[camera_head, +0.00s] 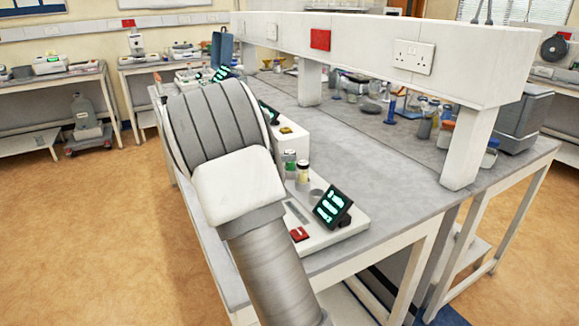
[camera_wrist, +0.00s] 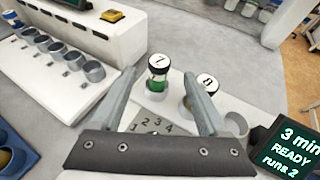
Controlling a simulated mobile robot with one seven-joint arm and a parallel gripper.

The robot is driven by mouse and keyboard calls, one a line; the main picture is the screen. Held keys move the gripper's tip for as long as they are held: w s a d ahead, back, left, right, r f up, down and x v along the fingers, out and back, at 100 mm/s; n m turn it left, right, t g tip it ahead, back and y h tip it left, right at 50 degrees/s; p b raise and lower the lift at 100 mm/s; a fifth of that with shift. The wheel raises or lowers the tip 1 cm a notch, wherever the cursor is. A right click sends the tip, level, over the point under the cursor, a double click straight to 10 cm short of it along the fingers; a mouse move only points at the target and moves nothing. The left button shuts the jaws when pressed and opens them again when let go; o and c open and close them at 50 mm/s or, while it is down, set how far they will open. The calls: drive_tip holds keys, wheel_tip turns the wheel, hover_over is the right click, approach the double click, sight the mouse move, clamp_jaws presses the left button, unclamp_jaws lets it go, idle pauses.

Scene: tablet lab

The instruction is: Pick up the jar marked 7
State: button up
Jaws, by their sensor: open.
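The jar marked 7 (camera_wrist: 158,68) has a white lid with a black 7 and a green band or contents. It stands in a grey round holder in the wrist view. A second white-lidded jar (camera_wrist: 206,84), its mark hard to read, stands to its right. My gripper (camera_wrist: 160,76) is open, and the jar marked 7 appears between its fingertips in the picture; I cannot tell how far above it they are. In the head view my arm hides the gripper, and the green jar (camera_head: 290,163) shows beside a yellowish jar (camera_head: 303,174).
An empty round holder (camera_wrist: 236,124) is right of the jars. A tilted display (camera_wrist: 285,150) reads "3 min READY runs 2". A white unit with several grey cups (camera_wrist: 58,48) lies left. A blue tray (camera_wrist: 14,150) is at lower left. A white socket shelf (camera_head: 390,40) runs above the bench.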

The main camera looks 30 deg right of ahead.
drive_tip(key=x, duration=0.9)
drive_tip(key=shift+w+d+b, duration=0.15)
drive_tip(key=shift+d+b, duration=0.05)
drive_tip(key=shift+b, duration=0.1)
clamp_jaws()
